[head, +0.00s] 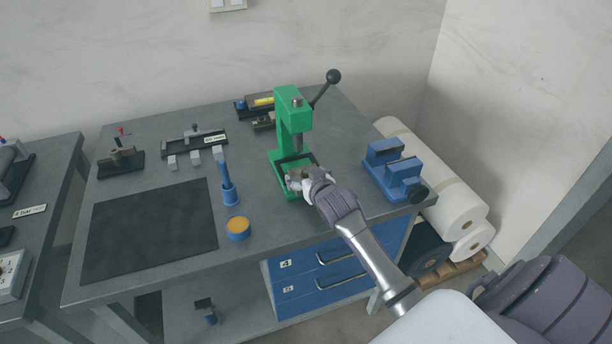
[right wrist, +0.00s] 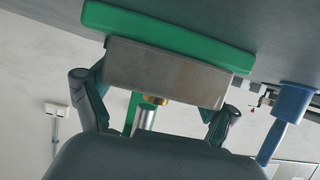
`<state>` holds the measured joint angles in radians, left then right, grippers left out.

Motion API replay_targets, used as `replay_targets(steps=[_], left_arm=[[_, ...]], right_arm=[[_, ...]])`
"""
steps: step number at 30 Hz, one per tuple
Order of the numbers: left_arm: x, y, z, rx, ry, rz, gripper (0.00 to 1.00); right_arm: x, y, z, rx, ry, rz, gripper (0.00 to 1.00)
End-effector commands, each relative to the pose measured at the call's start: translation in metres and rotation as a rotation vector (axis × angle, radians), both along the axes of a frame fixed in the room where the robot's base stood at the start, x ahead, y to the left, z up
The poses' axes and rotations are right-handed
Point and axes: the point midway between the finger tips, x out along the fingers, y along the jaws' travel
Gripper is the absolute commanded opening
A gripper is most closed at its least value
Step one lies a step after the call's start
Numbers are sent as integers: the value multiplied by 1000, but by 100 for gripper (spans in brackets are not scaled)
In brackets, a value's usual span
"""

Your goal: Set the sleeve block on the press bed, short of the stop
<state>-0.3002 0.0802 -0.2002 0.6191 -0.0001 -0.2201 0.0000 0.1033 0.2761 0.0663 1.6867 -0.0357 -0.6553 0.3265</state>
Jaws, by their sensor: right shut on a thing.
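The green press (head: 293,125) stands on the bench with its bed (head: 277,157) low at the front. My right gripper (head: 301,180) is at the front of the bed, shut on the grey sleeve block. In the right wrist view the block (right wrist: 165,75) spans between the two fingers (right wrist: 155,112), its flat face beside a green bar of the press (right wrist: 165,32). A small brass piece (right wrist: 155,99) shows at the block's edge, with the silver ram (right wrist: 147,120) beyond. I cannot tell whether the block touches the bed. The stop is not clearly visible. My left gripper is out of view.
A blue vise (head: 395,172) stands right of the press. A blue upright tool (head: 228,185) and a round orange-topped tin (head: 238,228) stand to the left, near a black mat (head: 150,230). Several small grey blocks (head: 195,157) sit farther back. The press lever (head: 328,82) sticks up right.

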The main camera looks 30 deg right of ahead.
Motion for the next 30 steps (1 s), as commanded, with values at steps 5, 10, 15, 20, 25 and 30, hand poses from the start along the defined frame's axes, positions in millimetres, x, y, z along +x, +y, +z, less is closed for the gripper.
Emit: replay_targets(steps=[5, 10, 15, 20, 25, 30], left_arm=[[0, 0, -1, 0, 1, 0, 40], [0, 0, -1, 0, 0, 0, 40], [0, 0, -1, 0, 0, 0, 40], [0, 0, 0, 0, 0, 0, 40], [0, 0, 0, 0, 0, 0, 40], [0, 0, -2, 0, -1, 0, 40]], right_arm=[[1, 0, 3, -2, -9, 1, 18], [0, 0, -2, 0, 1, 0, 100], [0, 0, -2, 0, 1, 0, 100], [0, 0, 0, 0, 0, 0, 100], [-15, 4, 5, 1, 1, 1, 100], [-45, 11, 18, 2, 1, 1, 100]])
